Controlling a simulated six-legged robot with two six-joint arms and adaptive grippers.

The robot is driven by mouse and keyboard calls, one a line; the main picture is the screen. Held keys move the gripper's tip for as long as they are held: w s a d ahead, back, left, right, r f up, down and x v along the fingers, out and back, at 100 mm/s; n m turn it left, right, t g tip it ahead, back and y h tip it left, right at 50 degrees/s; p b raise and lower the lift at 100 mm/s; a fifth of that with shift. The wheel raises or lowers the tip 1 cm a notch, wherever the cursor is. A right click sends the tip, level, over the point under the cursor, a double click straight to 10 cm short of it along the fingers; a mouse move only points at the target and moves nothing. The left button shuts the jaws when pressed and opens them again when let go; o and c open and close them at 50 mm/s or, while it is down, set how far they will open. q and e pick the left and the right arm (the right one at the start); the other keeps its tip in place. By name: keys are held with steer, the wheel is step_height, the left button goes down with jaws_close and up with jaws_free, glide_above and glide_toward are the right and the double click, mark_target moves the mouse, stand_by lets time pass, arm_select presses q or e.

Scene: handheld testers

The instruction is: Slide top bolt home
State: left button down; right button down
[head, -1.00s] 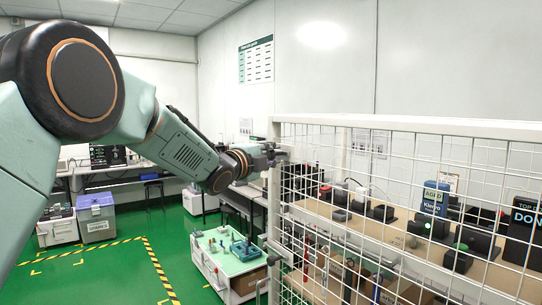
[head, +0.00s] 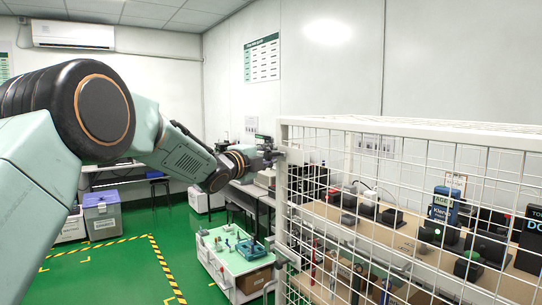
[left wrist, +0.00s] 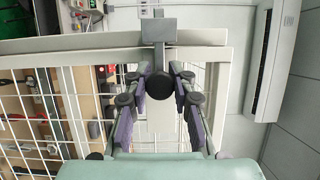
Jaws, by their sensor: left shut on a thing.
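The top bolt (left wrist: 158,30) is a grey metal piece at the upper frame edge of the white mesh cage (head: 335,122). Its round black knob (left wrist: 160,88) shows in the left wrist view. My left gripper (head: 270,156) is at the cage's upper left corner in the head view. In the left wrist view the fingers (left wrist: 163,76) are shut on the knob, one on each side. The gripper hides most of the bolt in the head view, so I cannot tell how far it is slid. My right gripper is not in view.
Behind the mesh, a shelf (head: 400,228) holds dark devices and a blue box (head: 441,206). A low white cart (head: 228,262) with small parts stands left of the cage. The green floor (head: 110,270) with striped tape is open at left.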

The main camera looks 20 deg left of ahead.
arm_select(q)
steer(key=shift+r, duration=0.1)
steer(key=shift+w+a, duration=0.1)
steer(key=shift+a, duration=0.05)
steer(key=c, duration=1.5)
jaws_free()
steer(key=shift+c, duration=0.2)
steer(key=o, duration=0.4)
steer(key=shift+a, duration=0.2)
steer(key=shift+o, duration=0.2)
steer(key=shift+d, duration=0.3)
steer(key=shift+s+a, duration=0.35)
steer(key=shift+s, duration=0.3)
steer(key=v, duration=1.1)
steer(key=shift+d, duration=0.3)
